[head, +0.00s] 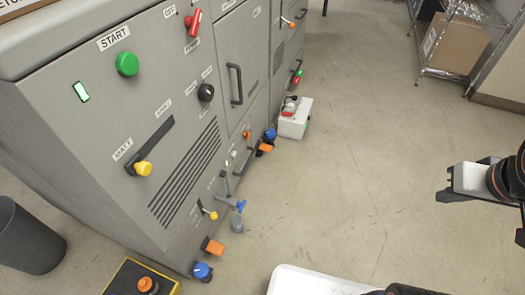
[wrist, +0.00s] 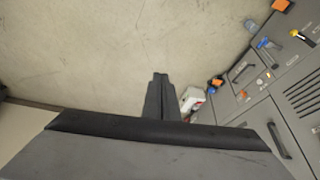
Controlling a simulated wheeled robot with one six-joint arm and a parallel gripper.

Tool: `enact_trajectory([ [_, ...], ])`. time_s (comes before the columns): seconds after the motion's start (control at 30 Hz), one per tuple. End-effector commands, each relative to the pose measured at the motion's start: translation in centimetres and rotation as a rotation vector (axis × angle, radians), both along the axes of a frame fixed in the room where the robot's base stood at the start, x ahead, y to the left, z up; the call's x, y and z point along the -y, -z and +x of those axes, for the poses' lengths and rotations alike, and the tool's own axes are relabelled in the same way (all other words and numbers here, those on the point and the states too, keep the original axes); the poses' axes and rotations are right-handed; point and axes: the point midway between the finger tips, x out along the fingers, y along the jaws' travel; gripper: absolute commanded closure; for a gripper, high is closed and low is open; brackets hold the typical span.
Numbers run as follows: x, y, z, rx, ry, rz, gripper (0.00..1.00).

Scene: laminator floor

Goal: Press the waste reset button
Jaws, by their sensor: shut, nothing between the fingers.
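The grey laminator (head: 75,130) fills the left of the head view, with labelled controls on its front. A green button (head: 127,64) sits under the START label. Small pale and orange controls (head: 234,155) sit low on the front; their labels are too small to read, so I cannot tell which is the waste reset button. The wrist view shows a small orange control (wrist: 242,95) and a pale one (wrist: 259,82) on the panel at right. My gripper (wrist: 160,76) is shut and empty, over the floor, apart from the panel. In the head view, my arm is at the right edge.
A white box (head: 294,121) with a red item on it stands on the floor beside the machine. A grey bin (head: 28,238) is at lower left. A wire shelf (head: 462,40) holds a cardboard box at the back right. The floor between is clear.

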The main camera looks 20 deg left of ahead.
Motion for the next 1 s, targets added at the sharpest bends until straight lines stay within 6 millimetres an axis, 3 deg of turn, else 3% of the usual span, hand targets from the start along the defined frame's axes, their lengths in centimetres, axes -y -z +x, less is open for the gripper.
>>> enact_trajectory([
  [0.47,-0.2,0.1,0.8,0.004,-0.012,-0.001,1.0],
  [0.67,-1.6,0.5,5.6,0.048,-0.081,-0.007,1.0],
  [1.0,-6.8,2.9,16.9,0.172,-0.247,-0.02,1.0],
])
